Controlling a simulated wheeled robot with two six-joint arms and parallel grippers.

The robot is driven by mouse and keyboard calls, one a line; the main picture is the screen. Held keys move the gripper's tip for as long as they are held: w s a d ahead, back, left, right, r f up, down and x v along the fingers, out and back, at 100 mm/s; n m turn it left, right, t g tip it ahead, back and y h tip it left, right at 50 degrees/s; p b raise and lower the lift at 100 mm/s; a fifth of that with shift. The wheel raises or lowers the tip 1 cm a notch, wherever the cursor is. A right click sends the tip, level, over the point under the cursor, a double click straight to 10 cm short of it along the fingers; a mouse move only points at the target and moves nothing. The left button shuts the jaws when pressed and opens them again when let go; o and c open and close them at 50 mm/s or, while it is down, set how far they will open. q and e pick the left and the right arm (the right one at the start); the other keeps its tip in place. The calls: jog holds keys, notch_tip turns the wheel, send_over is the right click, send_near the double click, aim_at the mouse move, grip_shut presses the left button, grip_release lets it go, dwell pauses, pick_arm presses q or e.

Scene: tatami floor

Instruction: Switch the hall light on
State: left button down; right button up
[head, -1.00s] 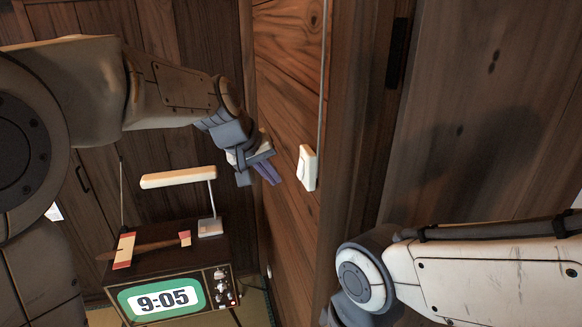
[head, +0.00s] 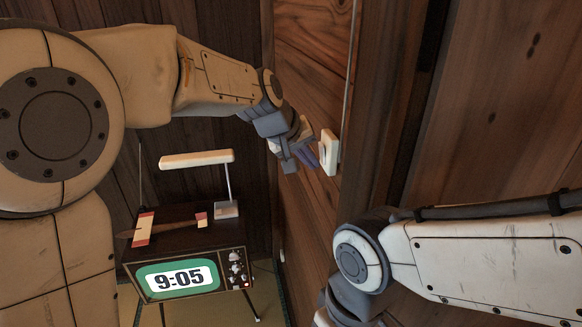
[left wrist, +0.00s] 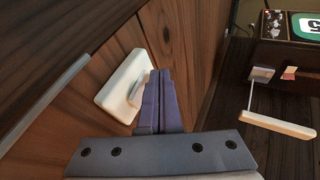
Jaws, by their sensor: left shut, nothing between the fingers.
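A television (head: 180,278) reading 9:05 stands left of the wall. On it are a white lamp (head: 197,159) and a long object with red and cream ends (head: 144,228). A dark wooden door post (head: 385,120) is right of the switch.

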pick_arm(q)
jog(key=shift+d+r+p, duration=0.35)
jog(key=shift+r+p, duration=0.1)
jog(key=shift+r, duration=0.1)
jog(key=shift+r+p, duration=0.3)
jog(key=shift+r, duration=0.15)
jog(key=shift+a, duration=0.1)
jog(key=s+a+r+b, duration=0.5)
jog(key=s+a, duration=0.1)
jog(key=a, duration=0.3)
jog(key=shift+s+a+r, duration=0.2)
jog(key=shift+s+r, duration=0.05)
jog(key=shift+r, duration=0.1)
